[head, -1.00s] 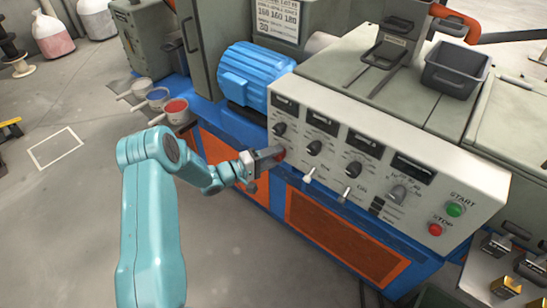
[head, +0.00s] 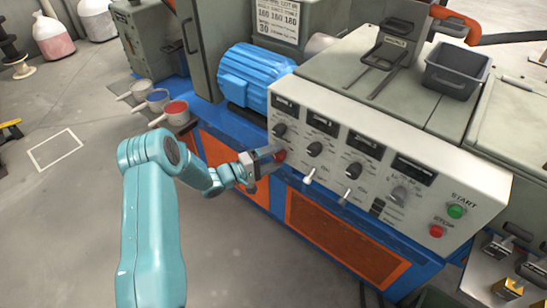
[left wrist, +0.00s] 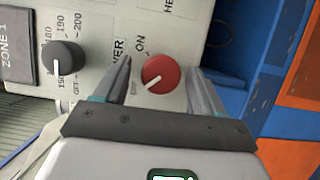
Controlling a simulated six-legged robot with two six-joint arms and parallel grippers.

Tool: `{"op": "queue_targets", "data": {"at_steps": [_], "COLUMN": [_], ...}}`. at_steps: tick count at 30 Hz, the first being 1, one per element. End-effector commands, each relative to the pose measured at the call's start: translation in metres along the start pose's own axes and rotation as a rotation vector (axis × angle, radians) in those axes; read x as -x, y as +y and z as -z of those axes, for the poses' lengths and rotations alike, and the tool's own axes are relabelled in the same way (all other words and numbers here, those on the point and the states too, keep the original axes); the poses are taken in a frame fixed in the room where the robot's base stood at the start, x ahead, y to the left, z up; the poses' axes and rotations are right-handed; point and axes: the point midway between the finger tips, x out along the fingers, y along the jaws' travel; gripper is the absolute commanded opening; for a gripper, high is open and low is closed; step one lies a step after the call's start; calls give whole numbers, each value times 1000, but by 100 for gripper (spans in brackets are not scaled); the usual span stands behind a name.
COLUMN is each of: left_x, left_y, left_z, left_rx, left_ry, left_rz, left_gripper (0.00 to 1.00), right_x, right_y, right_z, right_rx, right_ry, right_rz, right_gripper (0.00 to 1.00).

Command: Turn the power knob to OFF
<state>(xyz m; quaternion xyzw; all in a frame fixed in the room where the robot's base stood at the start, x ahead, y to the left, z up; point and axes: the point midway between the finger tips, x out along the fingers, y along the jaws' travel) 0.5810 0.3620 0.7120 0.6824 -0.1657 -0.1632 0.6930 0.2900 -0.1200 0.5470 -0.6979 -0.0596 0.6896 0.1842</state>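The red power knob (head: 280,155) sits at the lower left corner of the machine's pale control panel (head: 470,185). In the left wrist view the round red knob (left wrist: 165,70) lies between the two fingers of my left gripper (left wrist: 160,75). The fingers stand apart with gaps on both sides. The knob's white pointer line aims to the lower left, away from the ON label (left wrist: 140,45) and toward a faint small marking. In the head view my left gripper (head: 266,157) is right at the knob. My right gripper is not in view.
A black zone dial (left wrist: 64,58) is left of the knob in the wrist view. White toggle switches (head: 309,176), a green START button (head: 456,211) and a red STOP button (head: 436,231) are farther right. A blue motor (head: 255,75) stands above and behind the gripper.

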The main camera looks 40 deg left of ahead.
Motion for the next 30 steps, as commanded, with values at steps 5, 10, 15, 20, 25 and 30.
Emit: {"op": "queue_targets", "data": {"at_steps": [5,10,15,20,25,30], "left_x": [4,31,77,118,148,162], "left_y": [-1,0,0,0,0,0], "left_z": [0,0,1,1,0,0], "left_rx": [0,1,1,0,0,0], "left_ry": [0,3,5,4,3,0], "left_rz": [1,2,2,2,1,0], "left_gripper": [69,69,69,69,69,69], "right_x": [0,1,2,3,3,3], "right_y": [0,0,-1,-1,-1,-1], "right_z": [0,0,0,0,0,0], "right_rx": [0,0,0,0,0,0], "right_ry": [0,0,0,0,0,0], "right_rz": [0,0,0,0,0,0], "right_gripper": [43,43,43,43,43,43]}}
